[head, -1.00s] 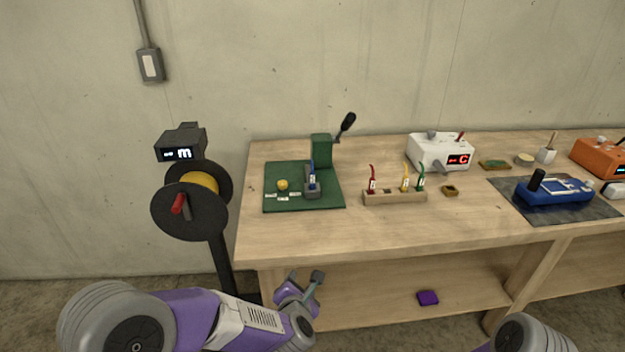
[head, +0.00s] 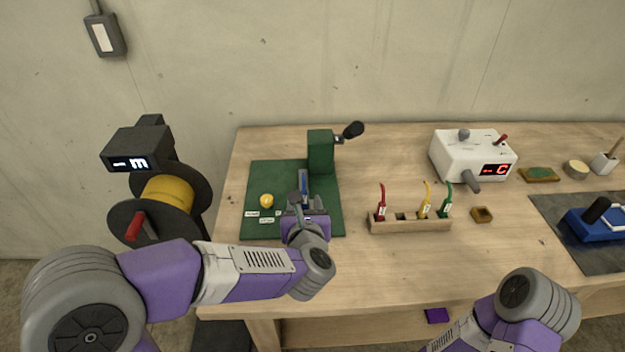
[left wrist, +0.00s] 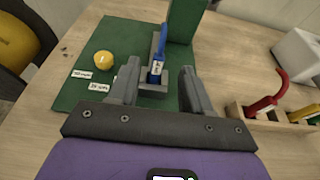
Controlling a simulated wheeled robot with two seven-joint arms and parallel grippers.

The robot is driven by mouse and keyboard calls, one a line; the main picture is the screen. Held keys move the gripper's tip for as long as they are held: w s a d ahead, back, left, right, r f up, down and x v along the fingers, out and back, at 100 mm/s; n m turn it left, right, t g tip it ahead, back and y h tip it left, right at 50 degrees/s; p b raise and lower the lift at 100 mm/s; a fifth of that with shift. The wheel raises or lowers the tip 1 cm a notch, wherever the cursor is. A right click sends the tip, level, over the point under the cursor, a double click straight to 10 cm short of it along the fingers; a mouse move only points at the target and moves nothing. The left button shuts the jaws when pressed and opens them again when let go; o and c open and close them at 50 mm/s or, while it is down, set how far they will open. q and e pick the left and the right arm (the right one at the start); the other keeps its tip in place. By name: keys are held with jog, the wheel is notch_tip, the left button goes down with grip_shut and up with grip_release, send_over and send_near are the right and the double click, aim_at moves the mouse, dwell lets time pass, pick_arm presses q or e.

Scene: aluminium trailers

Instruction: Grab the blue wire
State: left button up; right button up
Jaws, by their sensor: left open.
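The blue wire (left wrist: 158,58) stands upright in a small grey holder (left wrist: 154,88) on the green mat, with a white label near its base. In the head view the wire (head: 304,183) shows just beyond my left gripper, which partly hides its holder. My left gripper (left wrist: 157,82) is open, its two fingers spread to either side of the wire's line, and it looks empty. The fingertips look close to the holder; I cannot tell whether they touch it. My right arm (head: 500,322) enters at the lower right of the head view, but its gripper is out of the picture.
A green press (head: 320,152) with a black-knobbed lever stands behind the wire. A yellow ball-like piece (head: 267,201) and white labels lie left on the green mat (head: 258,175). A wooden rack (head: 411,226) with red, yellow and green wires is to the right. A spool stand (head: 140,150) is left of the table.

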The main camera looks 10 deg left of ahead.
aim_at(304, 194)
pick_arm(q)
jog(key=x, duration=0.3)
jog(key=shift+s+f+b, duration=0.1)
jog(key=shift+f+b, duration=0.05)
jog(key=shift+b, duration=0.15)
jog(key=x, duration=0.4)
jog(key=shift+f+b, duration=0.15)
jog(key=shift+b, duration=0.15)
jog(key=shift+c, duration=0.2)
grip_shut()
